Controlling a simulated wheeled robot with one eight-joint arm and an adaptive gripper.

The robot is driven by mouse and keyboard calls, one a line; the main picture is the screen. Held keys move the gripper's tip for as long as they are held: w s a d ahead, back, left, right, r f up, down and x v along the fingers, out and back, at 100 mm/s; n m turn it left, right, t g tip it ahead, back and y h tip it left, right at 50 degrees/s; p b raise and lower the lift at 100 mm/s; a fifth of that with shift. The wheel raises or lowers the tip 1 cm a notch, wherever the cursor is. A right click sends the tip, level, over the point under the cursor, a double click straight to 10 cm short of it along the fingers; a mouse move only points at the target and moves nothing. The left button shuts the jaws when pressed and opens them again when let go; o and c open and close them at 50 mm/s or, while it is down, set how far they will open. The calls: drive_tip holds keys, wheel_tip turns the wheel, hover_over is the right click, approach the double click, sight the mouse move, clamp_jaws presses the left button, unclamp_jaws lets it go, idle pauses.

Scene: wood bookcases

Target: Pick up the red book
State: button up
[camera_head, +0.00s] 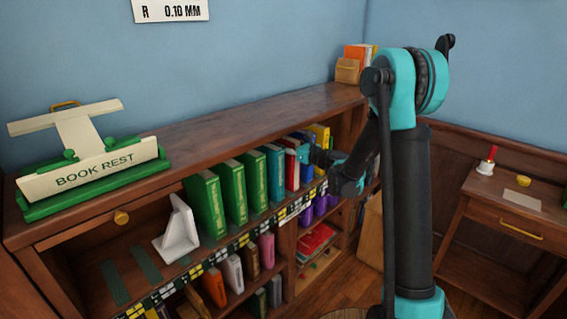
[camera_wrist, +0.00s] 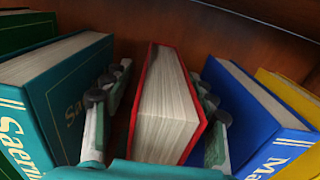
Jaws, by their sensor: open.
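The red book (camera_wrist: 164,105) stands upright in the middle of the wrist view, its pale page edges facing my camera. It also shows on the upper shelf in the head view (camera_head: 292,168), partly hidden by my gripper. My gripper (camera_wrist: 161,82) is open, with one finger on each side of the red book. The left finger lies between the teal book and the red book; the right finger lies between the red book and the blue book. I cannot tell whether either finger touches the red cover.
A teal book (camera_wrist: 55,95) stands left, a blue book (camera_wrist: 255,110) and a yellow book (camera_wrist: 295,95) right. Green books (camera_head: 205,203) and a white bookend (camera_head: 178,232) share the shelf. The bookcase top (camera_head: 220,125) overhangs the row. A small desk (camera_head: 505,210) stands right.

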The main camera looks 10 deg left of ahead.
clamp_jaws()
idle(0.3)
drive_tip(key=shift+r, duration=0.15)
idle(0.3)
